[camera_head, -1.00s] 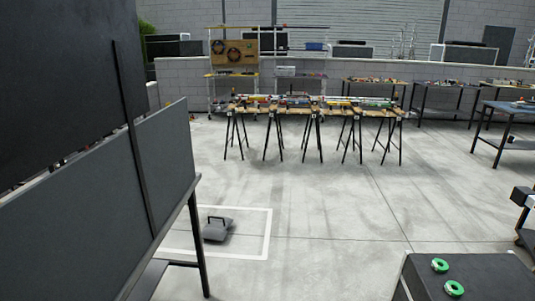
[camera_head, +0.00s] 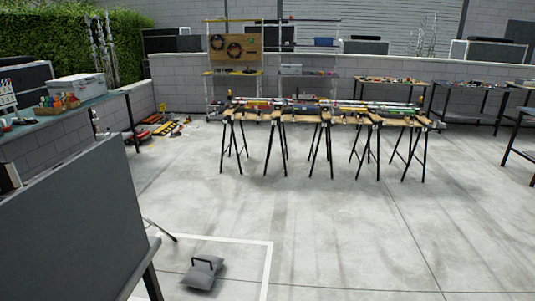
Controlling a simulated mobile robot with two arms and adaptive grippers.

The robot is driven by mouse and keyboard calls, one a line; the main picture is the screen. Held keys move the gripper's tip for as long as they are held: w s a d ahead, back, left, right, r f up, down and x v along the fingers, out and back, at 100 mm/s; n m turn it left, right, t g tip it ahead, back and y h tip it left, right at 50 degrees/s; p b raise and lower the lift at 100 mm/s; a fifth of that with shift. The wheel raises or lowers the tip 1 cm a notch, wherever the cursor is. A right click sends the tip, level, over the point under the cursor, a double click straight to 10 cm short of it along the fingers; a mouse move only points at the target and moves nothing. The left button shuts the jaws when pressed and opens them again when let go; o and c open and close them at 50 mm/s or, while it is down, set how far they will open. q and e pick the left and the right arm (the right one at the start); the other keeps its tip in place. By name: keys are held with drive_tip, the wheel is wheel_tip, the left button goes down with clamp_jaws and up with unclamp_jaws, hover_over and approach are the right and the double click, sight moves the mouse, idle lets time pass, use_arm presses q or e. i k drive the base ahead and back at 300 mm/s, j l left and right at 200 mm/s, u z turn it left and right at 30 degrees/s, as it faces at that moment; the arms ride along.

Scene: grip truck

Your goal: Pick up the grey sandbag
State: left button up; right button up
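The grey sandbag (camera_head: 202,273) lies on the concrete floor at the lower left of the head view. It is a dark grey pillow shape with a black handle loop on top. It sits inside a white square outline (camera_head: 269,262) marked on the floor. Nothing is touching it from above. Neither of my grippers shows in the head view.
A dark grey panel on legs (camera_head: 75,225) stands at the left, close to the sandbag. Sawhorse tables (camera_head: 318,118) with tools stand ahead. A blue-topped workbench (camera_head: 66,112) and scattered floor tools (camera_head: 165,128) are at the left. The floor at centre and right is clear.

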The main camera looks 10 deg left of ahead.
sight(202, 272)
drive_tip(key=i, duration=1.7)
